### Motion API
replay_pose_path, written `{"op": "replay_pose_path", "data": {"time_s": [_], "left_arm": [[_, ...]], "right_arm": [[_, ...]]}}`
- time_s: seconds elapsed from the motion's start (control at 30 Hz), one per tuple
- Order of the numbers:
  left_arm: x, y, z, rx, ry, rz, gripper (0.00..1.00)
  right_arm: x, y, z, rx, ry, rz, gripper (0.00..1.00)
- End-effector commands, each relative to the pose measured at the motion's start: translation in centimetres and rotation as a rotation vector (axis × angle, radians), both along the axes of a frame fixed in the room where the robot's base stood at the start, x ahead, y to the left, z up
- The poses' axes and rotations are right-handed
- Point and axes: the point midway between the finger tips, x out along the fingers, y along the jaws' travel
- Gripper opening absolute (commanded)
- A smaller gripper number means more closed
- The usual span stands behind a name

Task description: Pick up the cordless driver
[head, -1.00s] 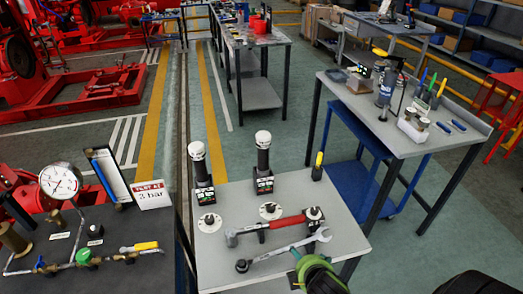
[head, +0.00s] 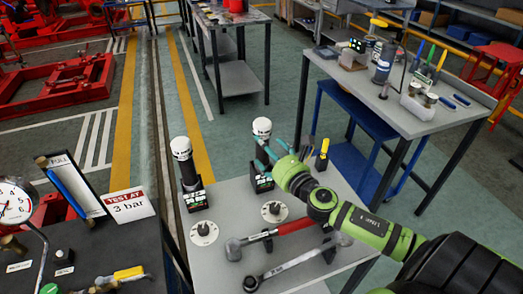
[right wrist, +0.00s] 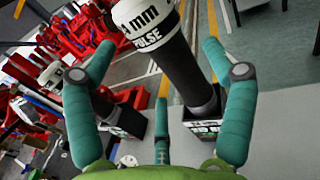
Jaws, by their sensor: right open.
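A cordless driver (head: 263,152), a dark cylinder with a white cap, stands upright in a black base at the back of the grey table (head: 300,270). It looms large in the right wrist view (right wrist: 165,40), its cap lettered "mm PULSE". A similar driver (head: 187,168) stands to its left, also seen in the wrist view (right wrist: 60,80). My right gripper (head: 272,153) is open just by the right driver; in the wrist view its spread teal fingers (right wrist: 158,58) lie either side of the driver's body. Contact cannot be told. My left gripper is not in view.
Two round white discs with black knobs (head: 274,211), a red-handled hammer (head: 265,238) and a wrench (head: 300,262) lie in front of the drivers. A yellow-handled tool (head: 323,150) stands to the right.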

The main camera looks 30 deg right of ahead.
Motion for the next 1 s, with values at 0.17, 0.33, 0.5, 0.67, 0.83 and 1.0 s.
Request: {"op": "replay_pose_path", "data": {"time_s": [0.17, 0.33, 0.5, 0.67, 0.83, 1.0], "left_arm": [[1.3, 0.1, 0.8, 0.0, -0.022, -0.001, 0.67], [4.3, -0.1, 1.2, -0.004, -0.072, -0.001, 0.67], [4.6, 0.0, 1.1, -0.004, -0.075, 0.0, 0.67], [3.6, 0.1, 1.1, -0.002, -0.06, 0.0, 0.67], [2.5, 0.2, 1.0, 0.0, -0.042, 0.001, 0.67], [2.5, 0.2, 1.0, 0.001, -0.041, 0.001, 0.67]], "right_arm": [[2.7, -0.3, 0.1, 0.002, -0.003, -0.002, 0.84], [4.0, -0.2, -0.1, 0.002, -0.001, 0.0, 0.84], [4.1, -0.2, -0.2, 0.002, 0.0, 0.0, 0.84], [4.1, -0.2, -0.2, 0.002, 0.0, 0.0, 0.52], [4.1, -0.2, -0.2, 0.003, 0.0, 0.0, 0.01], [4.1, -0.2, 0.1, 0.004, -0.005, 0.001, 0.0]]}}
